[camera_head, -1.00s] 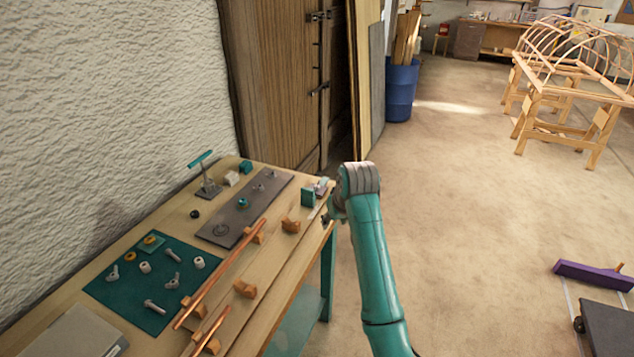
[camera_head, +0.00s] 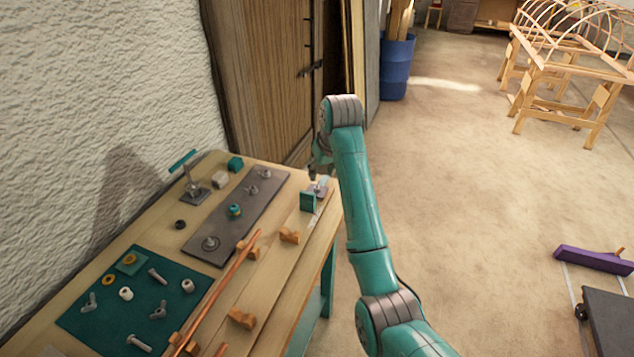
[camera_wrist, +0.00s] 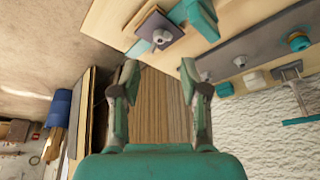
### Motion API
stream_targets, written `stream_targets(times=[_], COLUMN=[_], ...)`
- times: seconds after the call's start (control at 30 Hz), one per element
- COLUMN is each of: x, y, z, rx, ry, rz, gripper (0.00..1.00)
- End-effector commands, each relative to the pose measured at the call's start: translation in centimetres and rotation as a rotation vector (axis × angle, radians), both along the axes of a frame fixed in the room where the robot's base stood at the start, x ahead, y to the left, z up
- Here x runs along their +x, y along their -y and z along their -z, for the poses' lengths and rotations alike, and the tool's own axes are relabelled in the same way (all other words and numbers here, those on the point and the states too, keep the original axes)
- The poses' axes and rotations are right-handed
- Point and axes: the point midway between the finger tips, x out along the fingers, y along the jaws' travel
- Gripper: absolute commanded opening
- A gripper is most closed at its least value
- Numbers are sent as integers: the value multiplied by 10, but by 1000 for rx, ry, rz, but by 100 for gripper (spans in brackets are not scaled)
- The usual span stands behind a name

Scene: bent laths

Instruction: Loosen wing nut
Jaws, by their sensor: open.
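On the bench's far right corner sits a small plate with a grey fitting (camera_head: 319,186) beside an upright teal block (camera_head: 307,201). The fitting (camera_wrist: 161,37) also shows at the top of the wrist view; whether it has wings is too small to tell. Loose winged pieces (camera_head: 90,302) and (camera_head: 158,311) lie on the teal mat (camera_head: 190,290). My gripper (camera_head: 319,168) is above the far corner, partly hidden by my arm. In the wrist view, its two fingers (camera_wrist: 158,75) are apart with nothing between them.
A long grey plate (camera_head: 215,235) bears several fittings, one with a teal part (camera_head: 235,210). Copper rods (camera_head: 225,285) lie across wooden blocks (camera_head: 290,235). A wooden door (camera_head: 265,80) is behind the bench; open floor lies right.

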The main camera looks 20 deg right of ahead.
Motion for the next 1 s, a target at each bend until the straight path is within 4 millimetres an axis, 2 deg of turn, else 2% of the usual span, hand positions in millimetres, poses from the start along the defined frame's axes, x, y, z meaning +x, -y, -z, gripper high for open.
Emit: stream_targets(times=[0.2,0.4,0.6,0.87,1.0], x=[14,25,29,29,29], y=[-3,-4,-5,-5,-5], z=[38,62,72,72,72], rx=[0,0,0,0,0], ry=[-4,-2,-1,0,0], rz=[0,0,0,0,0], gripper=[45,45,45,45,12])
